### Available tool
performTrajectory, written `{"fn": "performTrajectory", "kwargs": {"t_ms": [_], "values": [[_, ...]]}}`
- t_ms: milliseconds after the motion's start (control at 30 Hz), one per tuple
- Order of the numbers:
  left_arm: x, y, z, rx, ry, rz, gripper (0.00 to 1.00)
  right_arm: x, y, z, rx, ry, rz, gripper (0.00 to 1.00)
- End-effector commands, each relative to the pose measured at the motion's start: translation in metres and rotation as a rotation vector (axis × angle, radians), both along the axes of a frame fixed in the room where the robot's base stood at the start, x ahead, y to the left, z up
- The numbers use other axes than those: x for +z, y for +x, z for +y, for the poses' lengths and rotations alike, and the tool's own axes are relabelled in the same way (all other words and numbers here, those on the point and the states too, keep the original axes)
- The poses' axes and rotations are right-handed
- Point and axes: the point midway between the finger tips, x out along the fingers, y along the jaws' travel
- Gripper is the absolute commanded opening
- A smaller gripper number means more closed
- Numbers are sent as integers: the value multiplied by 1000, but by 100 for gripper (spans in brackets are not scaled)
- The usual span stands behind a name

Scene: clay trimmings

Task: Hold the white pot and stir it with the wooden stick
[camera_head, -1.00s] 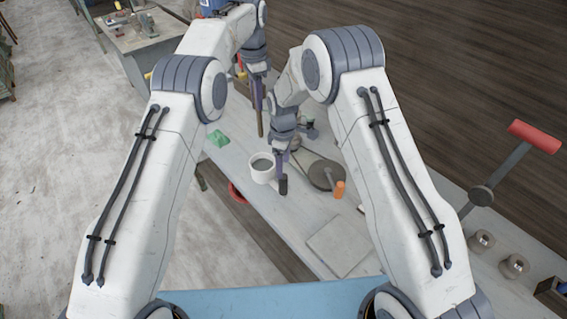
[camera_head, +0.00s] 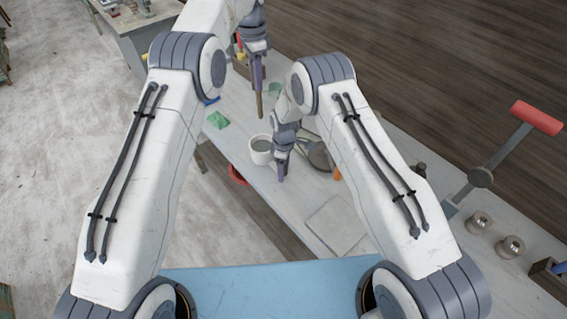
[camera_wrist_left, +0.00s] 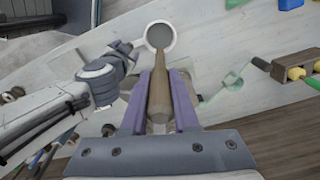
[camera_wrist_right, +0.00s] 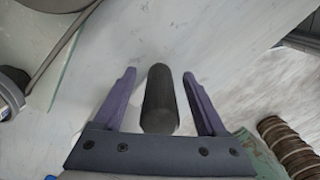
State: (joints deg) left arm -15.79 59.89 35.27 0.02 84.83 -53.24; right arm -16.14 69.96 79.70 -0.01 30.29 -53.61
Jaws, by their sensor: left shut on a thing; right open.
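The white pot (camera_head: 259,152) stands on the table with grey contents. It also shows in the left wrist view (camera_wrist_left: 160,37), above the stick's far end. My left gripper (camera_head: 257,76) is shut on the wooden stick (camera_head: 260,105), which points down from its fingers (camera_wrist_left: 157,97). My right gripper (camera_head: 281,171) is low beside the pot, on its right. Its fingers (camera_wrist_right: 159,85) are open on either side of a dark cylinder (camera_wrist_right: 159,100), with gaps on both sides. I cannot tell whether the cylinder belongs to the pot, which is out of the right wrist view.
A round dark disc (camera_head: 320,157) and an orange item (camera_head: 337,173) are right of my right gripper. A pale square board (camera_head: 337,226) lies nearer me. A green piece (camera_head: 218,120) lies left of the pot. A red-handled lever (camera_head: 537,117) stands at the right.

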Motion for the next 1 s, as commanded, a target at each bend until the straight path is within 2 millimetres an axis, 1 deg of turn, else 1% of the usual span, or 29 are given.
{"fn": "performTrajectory", "kwargs": {"t_ms": [233, 267, 300, 367, 400, 433, 467, 833, 1000], "values": [[0, 0, 0, 0, 0, 0, 0, -1, 0, 0, 0, 0, 0, 74], [0, 0, 0, 0, 0, 0, 0, -1, 0, 0, 0, 0, 0, 67], [0, 0, 0, 0, 0, 0, 0, -1, 0, 0, 0, 0, 0, 51], [0, 0, 0, 0, 0, 0, 0, -1, 0, 0, 0, 0, 0, 28], [0, 0, 0, 0, 0, 0, 0, -1, 0, 0, 0, 0, 0, 13], [0, 0, 0, 0, 0, 0, 0, -1, 0, 0, 0, 0, 0, 2], [0, 0, 0, 0, 0, 0, 0, -1, 0, 0, 0, 0, 0, 0], [0, 0, 0, 0, -1, 0, 0, 0, 0, 0, 0, 0, 0, 0], [-8, 0, 3, -8, -29, -11, 0, 0, 0, 0, 0, 0, 0, 0]]}}
